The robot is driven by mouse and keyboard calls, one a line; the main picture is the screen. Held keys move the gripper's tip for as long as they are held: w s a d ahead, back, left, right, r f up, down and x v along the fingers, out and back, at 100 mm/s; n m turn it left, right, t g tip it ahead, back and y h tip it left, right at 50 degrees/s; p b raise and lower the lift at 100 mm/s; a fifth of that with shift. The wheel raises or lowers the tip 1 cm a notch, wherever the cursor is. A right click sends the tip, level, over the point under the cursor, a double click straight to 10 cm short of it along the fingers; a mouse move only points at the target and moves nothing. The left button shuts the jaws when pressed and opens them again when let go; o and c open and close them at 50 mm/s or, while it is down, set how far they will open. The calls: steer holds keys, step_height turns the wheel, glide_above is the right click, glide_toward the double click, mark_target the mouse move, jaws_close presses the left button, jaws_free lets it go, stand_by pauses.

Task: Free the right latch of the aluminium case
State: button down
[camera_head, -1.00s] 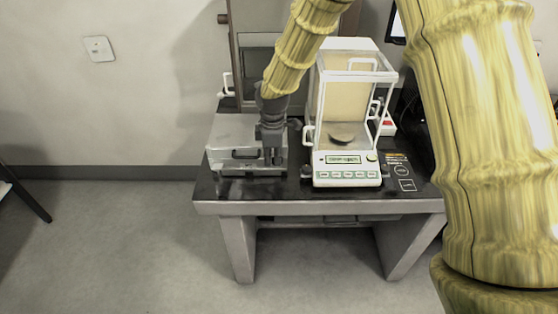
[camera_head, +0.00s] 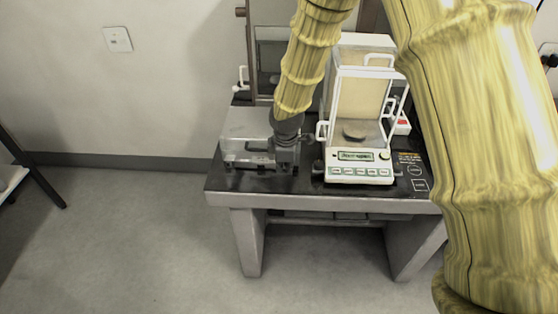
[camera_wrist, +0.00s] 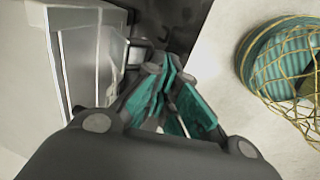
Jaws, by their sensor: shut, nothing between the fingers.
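The aluminium case (camera_head: 243,128) lies on the left part of the dark table top, its front side toward me. My gripper (camera_head: 284,166) is at the right part of the case's front, fingers low by the table top. It hides the right latch, so I cannot tell the latch's state. In the wrist view the teal-padded fingers of my gripper (camera_wrist: 172,92) are close together with nothing held. The pale metal wall at left there looks like the case (camera_wrist: 88,60). I cannot tell whether the fingers touch it.
A balance (camera_head: 358,172) with a glass draft shield stands just right of my gripper, leaving a narrow gap. The table's front edge (camera_head: 320,205) is close below. A white wall plate (camera_head: 118,39) is at left. The floor (camera_head: 130,240) left of the table is clear.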

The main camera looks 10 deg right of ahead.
steer(key=shift+s+f, duration=0.2)
steer(key=shift+f, duration=0.4)
steer(key=shift+w+r, duration=0.1)
steer(key=shift+w+d+r+p, duration=0.15)
steer(key=shift+w+r+p, duration=0.05)
steer(key=shift+w+p, duration=0.4)
steer(key=shift+s+r+p, duration=0.3)
steer(key=shift+r+p, duration=0.05)
steer(key=shift+r, duration=0.05)
steer(key=s+a+r+b, duration=0.1)
steer(key=s+a+r, duration=0.1)
steer(key=s+r, duration=0.4)
steer(key=s, duration=0.5)
steer(key=shift+r+b, duration=0.3)
